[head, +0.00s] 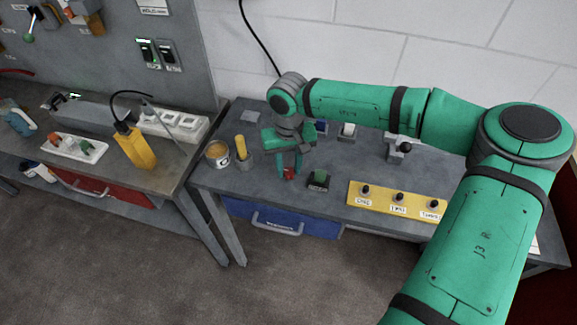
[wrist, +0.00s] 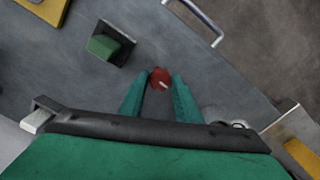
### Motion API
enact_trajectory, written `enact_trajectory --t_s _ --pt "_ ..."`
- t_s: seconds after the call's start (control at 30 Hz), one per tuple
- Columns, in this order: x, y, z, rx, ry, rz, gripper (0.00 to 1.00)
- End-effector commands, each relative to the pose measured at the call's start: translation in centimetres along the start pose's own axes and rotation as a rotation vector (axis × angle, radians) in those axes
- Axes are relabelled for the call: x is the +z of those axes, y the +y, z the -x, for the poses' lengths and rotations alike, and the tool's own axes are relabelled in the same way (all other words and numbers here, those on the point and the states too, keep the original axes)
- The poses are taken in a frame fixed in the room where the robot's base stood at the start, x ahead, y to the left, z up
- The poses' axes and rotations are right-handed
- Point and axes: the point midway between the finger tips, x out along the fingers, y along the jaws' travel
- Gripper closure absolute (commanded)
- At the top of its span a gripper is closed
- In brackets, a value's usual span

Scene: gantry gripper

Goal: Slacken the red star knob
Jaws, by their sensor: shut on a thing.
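The red star knob (wrist: 160,79) shows in the wrist view between the tips of my gripper's two green fingers. It has a pale mark on its top. My gripper (wrist: 159,84) is shut on it from above. In the head view my gripper (head: 288,172) points down over the front part of the grey workbench, with the red knob (head: 289,174) at its fingertips. The fingers partly cover the knob there. Its mount below is hidden.
A dark block with a green top (head: 318,180) stands close to the right of the knob. A yellow panel with black knobs (head: 380,200) lies further right. A tan can (head: 217,154) and a cup with a yellow item (head: 243,158) stand left. A blue drawer (head: 285,219) is below.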

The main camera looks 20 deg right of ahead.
Motion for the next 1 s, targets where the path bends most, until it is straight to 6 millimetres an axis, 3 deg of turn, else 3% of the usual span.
enact_trajectory --t_s 0.3,0.8,0.83,0.87,1.0 --pt "-0.36 0.03 0.29 0.001 0.01 0.101 0.93" --pt "-0.34 0.04 0.28 0.001 0.01 0.117 0.93" --pt "-0.33 0.04 0.27 0.001 0.009 0.117 0.63" --pt "-0.31 0.04 0.25 0.001 0.009 0.117 0.56" --pt "-0.2 0.03 0.16 0.001 0.006 0.117 0.52"
